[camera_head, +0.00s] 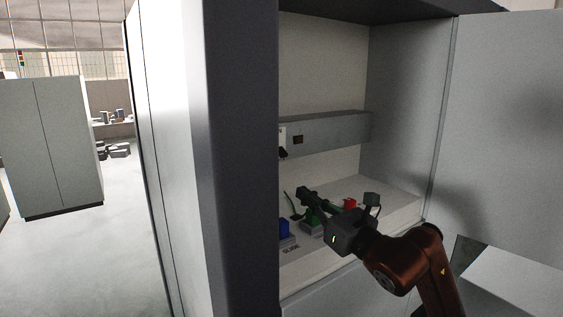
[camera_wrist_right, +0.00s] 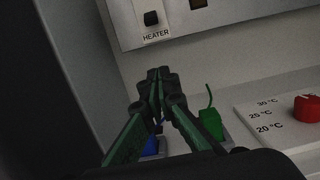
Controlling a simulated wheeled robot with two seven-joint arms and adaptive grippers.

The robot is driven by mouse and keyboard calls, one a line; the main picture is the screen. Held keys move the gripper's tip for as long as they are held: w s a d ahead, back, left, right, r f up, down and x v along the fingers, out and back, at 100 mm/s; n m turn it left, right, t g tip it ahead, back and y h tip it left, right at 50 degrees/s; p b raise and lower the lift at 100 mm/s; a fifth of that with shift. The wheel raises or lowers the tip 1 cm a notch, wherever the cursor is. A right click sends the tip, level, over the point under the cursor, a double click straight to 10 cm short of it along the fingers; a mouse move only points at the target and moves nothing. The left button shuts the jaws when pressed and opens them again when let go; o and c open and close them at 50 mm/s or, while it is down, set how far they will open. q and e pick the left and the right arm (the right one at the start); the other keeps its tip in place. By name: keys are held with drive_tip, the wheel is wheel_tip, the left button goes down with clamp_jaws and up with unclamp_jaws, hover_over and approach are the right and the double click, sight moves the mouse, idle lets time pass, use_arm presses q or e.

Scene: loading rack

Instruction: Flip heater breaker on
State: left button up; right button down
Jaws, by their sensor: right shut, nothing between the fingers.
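The heater breaker (camera_wrist_right: 151,18) is a small black switch on a white plate labelled HEATER, on the cabinet's back panel; it is at the top of the right wrist view. In the head view its white plate (camera_head: 282,137) is partly hidden by the cabinet's dark edge. My right gripper (camera_wrist_right: 155,75) is shut and empty, below and in front of the breaker and apart from it. In the head view the right gripper (camera_head: 303,191) reaches into the cabinet above the lower shelf. Whether the breaker is on or off I cannot tell. My left gripper is not in view.
On the shelf are a blue part (camera_head: 284,228), a green part (camera_wrist_right: 211,122) and a red knob (camera_wrist_right: 307,108) beside temperature marks. A dark square (camera_head: 298,140) sits right of the breaker. The cabinet's dark front edge (camera_head: 240,150) and open door (camera_head: 505,130) flank the opening.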

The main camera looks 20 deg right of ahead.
use_arm(q)
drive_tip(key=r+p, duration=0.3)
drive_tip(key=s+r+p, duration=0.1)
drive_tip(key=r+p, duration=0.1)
drive_tip(key=p, duration=0.1)
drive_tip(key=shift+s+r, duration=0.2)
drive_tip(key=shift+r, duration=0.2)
use_arm(e)
drive_tip(key=w+a+r, duration=0.2)
drive_tip(key=w+r, duration=0.3)
drive_tip(key=w, duration=0.2)
drive_tip(key=shift+w+a, duration=0.3)
drive_tip(key=shift+a, duration=0.1)
drive_tip(key=shift+r, duration=0.15)
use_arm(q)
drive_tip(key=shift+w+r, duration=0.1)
use_arm(e)
drive_tip(key=shift+s, duration=0.1)
